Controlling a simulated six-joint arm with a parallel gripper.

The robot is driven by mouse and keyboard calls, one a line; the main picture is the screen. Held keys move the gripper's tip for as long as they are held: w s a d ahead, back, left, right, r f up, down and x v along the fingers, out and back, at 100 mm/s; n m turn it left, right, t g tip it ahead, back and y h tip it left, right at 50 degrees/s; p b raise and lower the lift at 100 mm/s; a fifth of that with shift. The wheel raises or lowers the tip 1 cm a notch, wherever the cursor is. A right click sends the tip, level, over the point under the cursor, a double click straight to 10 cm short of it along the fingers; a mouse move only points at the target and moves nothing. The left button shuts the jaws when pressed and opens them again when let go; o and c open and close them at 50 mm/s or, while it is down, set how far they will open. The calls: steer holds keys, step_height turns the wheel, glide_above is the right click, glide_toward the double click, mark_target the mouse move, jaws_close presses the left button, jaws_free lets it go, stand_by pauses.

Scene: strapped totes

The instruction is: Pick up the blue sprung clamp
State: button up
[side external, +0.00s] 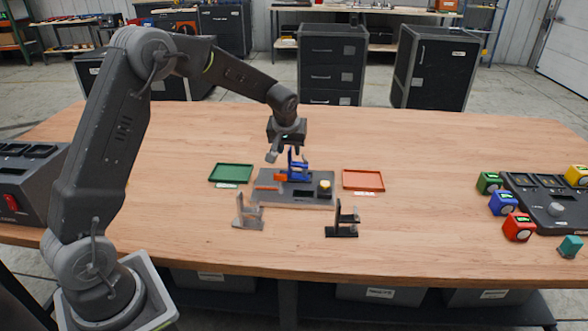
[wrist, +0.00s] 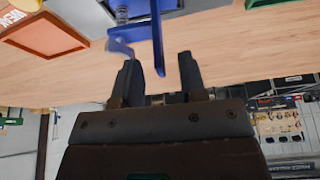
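The blue sprung clamp (side external: 298,174) stands on a dark grey fixture plate (side external: 262,192) in the middle of the table. In the side view my gripper (side external: 286,156) is just above it, with its fingers spread. The wrist view shows my gripper (wrist: 160,72) open, with a gap between the fingertips. A thin blue arm of the clamp (wrist: 157,38) reaches down the picture between the fingertips. No finger is seen pressing on it. How deep it sits between the fingers is hard to tell.
A green tray (side external: 231,174) lies left of the plate and a red-orange tray (side external: 363,180) right. A silver stand (side external: 248,213) and a black stand (side external: 342,221) are in front. Coloured blocks flank a dark panel (side external: 552,205) at far right. The table behind the fixture is clear.

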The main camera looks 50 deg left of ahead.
mark_target(295, 163)
steer(key=shift+x, duration=1.2)
jaws_close()
